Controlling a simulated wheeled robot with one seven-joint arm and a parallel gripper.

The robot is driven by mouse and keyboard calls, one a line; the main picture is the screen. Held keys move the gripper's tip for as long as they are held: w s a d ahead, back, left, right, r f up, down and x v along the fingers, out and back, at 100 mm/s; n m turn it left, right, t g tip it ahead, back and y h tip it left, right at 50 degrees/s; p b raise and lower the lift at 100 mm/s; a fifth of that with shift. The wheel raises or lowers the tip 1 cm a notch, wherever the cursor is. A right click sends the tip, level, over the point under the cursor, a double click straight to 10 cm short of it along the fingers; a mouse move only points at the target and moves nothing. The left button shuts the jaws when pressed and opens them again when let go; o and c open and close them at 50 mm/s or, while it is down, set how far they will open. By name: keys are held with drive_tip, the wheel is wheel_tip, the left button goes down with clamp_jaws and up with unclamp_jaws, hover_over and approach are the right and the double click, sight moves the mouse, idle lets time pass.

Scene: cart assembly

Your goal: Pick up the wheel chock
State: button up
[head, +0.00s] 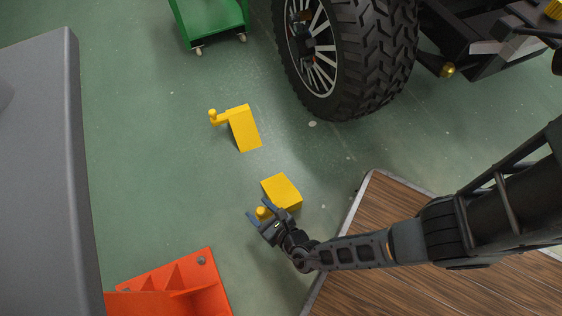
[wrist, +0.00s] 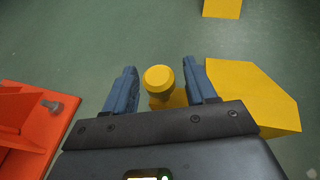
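Two yellow wheel chocks lie on the green floor. The nearer chock (head: 282,191) has its round knob (head: 262,212) at my gripper (head: 264,220). In the wrist view, that knob (wrist: 158,79) stands between the two blue fingers of my gripper (wrist: 160,88), with a visible gap on each side. The fingers are open. The chock's block (wrist: 252,95) shows to the right of the right finger. The farther chock (head: 243,128) lies apart, with its knob to the left; part of it shows at the top of the wrist view (wrist: 222,8).
A large black tyre (head: 366,60) on a vehicle stands beyond the chocks. An orange bracket (head: 195,285) is at the lower left, and a wooden-topped platform (head: 375,285) at the lower right. A green cart (head: 210,20) stands at the top.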

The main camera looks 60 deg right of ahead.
clamp_jaws()
idle(0.3)
idle(0.9)
